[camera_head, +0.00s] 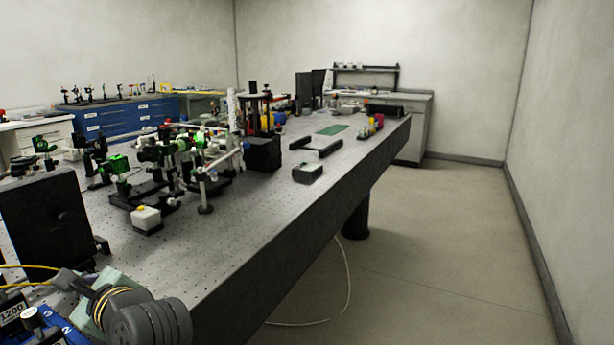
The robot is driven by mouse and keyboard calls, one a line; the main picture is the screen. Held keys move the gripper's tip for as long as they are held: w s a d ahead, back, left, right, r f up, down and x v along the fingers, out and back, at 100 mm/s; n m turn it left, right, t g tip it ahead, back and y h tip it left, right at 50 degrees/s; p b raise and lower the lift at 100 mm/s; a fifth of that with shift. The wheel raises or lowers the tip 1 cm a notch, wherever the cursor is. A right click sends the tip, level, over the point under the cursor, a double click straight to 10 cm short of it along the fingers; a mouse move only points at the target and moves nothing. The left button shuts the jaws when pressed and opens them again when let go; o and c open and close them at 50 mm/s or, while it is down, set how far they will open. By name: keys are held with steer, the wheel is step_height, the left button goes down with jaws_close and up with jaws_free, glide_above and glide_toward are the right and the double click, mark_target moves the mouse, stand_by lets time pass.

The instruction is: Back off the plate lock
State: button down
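I cannot make out the plate lock in the head view. A blue part with a white "1200" label (14,313) and white numbers is cut off by the bottom left corner. Beside it is a grey, ribbed, rounded body (150,320); I cannot tell what it is. A pale green block (112,287) and yellow cable loops lie against that body and partly hide each other.
The long optical table (265,215) carries several optics mounts (160,155), a black box (50,222) at left and a small white-topped box (146,219). The floor (440,240) to the right is clear, except for a pale cable (349,285).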

steer(key=shift+s+d, duration=0.2)
steer(key=shift+d, duration=0.7)
steer(key=shift+s+d, duration=0.15)
steer(key=shift+d, duration=0.75)
steer(key=shift+r, duration=0.15)
